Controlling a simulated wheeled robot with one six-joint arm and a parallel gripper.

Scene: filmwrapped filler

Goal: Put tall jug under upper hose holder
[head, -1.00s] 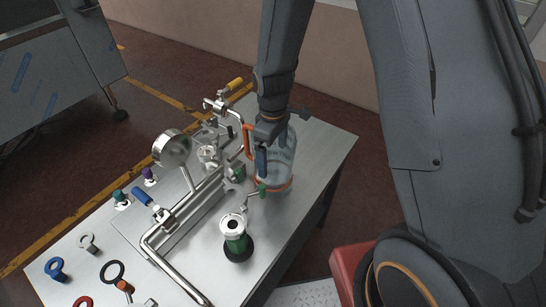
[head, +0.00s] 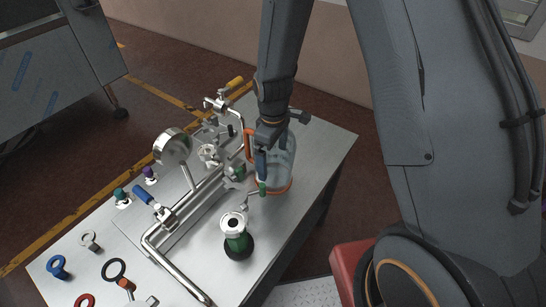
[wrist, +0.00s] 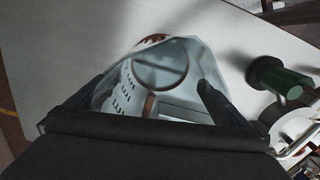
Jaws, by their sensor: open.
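The tall jug (head: 284,165) is clear, with an orange band at its base and an orange-brown handle at its left. It stands upright on the metal table, right of the pipework. My gripper (head: 262,165) is open at the jug's upper left side and covers part of it. In the wrist view the jug (wrist: 160,75) shows from above with dark markings, and the dark fingers of my gripper (wrist: 140,108) lie at either side of its near part. I cannot tell whether they touch it. I cannot make out which fitting is the upper hose holder.
The metal table (head: 310,150) is free to the right of the jug. A green fitting with a metal top (head: 236,236) stands in front of it. Pipework with a round gauge (head: 172,147) and a yellow-handled valve (head: 233,84) lies to the left.

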